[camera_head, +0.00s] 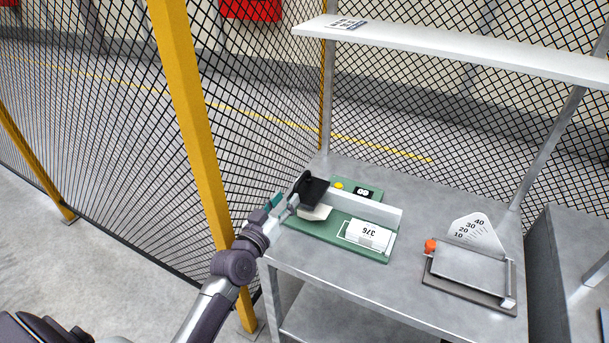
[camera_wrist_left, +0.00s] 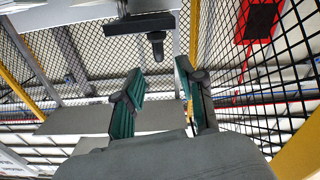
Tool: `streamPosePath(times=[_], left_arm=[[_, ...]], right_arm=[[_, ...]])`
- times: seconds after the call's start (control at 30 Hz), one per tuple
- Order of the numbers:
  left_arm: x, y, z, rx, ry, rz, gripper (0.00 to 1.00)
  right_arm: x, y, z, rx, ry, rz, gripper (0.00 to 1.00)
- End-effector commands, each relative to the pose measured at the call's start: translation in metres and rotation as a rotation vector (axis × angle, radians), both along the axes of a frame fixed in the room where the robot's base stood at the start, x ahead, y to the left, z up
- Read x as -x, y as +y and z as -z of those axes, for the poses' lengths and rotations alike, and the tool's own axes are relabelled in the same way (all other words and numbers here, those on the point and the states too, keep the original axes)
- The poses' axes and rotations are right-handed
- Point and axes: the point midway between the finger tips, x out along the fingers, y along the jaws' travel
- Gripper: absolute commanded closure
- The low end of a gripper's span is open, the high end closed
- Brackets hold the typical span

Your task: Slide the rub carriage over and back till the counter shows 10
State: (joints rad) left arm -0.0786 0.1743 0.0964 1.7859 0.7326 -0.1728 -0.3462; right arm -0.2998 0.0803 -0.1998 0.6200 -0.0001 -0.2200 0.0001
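The green rub device (camera_head: 310,243) sits on the left end of the grey bench, with a pale rail (camera_head: 370,207) along it. The dark carriage (camera_head: 313,190) is at the rail's left end. In the left wrist view the dark carriage (camera_wrist_left: 130,25) has a knob (camera_wrist_left: 156,45) facing me. A small black counter (camera_head: 362,191) stands behind the rail; its white digits are too small to read. My left gripper (camera_head: 284,203) is beside the carriage; in its wrist view the teal-padded fingers (camera_wrist_left: 162,78) are apart, with nothing between them. My right gripper is out of view.
A white card (camera_head: 367,235) marked 376 lies on the device's front right. A yellow button (camera_head: 338,186) is near the counter. A scale device (camera_head: 475,262) with an orange knob stands right. A shelf (camera_head: 440,46) hangs above; a yellow post (camera_head: 190,110) and mesh stand left.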

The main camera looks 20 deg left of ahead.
Motion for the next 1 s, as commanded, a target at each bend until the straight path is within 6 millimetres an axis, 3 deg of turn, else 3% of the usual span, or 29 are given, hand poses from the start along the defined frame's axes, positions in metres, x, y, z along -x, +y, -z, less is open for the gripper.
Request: streamPosePath(times=[0.3, 0.5, 0.7, 0.97, 1.0], left_arm=[[-0.07, -0.003, -0.001, -0.001, 0.0, 0.002, 0.61], [-0.099, -0.004, 0.0, -0.001, 0.002, 0.002, 0.61], [-0.11, -0.004, 0.0, -0.002, 0.002, 0.001, 0.61], [-0.111, -0.004, 0.0, -0.001, 0.002, 0.001, 0.61], [-0.111, -0.005, 0.0, -0.001, 0.002, 0.001, 0.67]], right_arm=[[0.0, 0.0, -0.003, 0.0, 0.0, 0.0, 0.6], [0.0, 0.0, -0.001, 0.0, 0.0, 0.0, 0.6], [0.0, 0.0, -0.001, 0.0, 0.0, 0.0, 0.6], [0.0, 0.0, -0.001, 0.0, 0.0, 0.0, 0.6], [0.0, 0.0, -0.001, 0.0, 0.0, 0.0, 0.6]])
